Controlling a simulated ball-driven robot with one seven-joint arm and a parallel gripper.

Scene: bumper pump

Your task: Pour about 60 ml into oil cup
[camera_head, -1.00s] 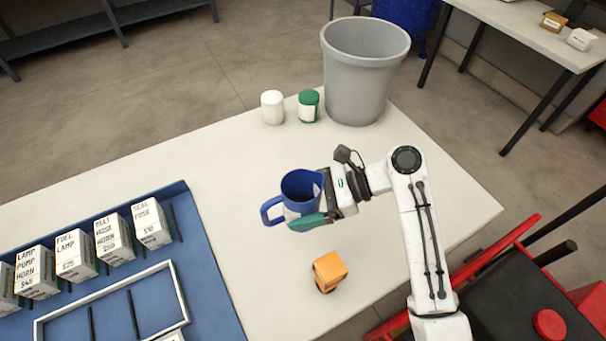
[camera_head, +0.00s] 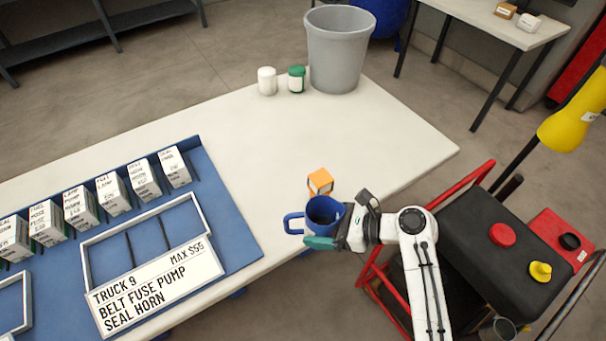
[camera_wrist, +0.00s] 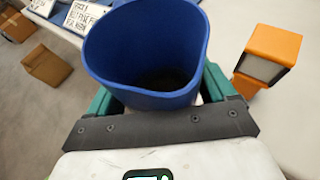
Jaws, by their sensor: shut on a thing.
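A blue jug (camera_head: 326,213) with a handle on its left is held roughly upright by my gripper (camera_head: 322,243). The teal fingers are shut around the jug, near the table's front right edge.
An orange block (camera_head: 320,181) stands on the white table (camera_head: 270,140) just behind the jug. A grey bin (camera_head: 338,50), a white jar (camera_head: 267,81) and a green-lidded jar (camera_head: 296,79) stand at the back. The cart (camera_head: 480,235) carries red and yellow items. A blue tray (camera_head: 235,225) lies left.

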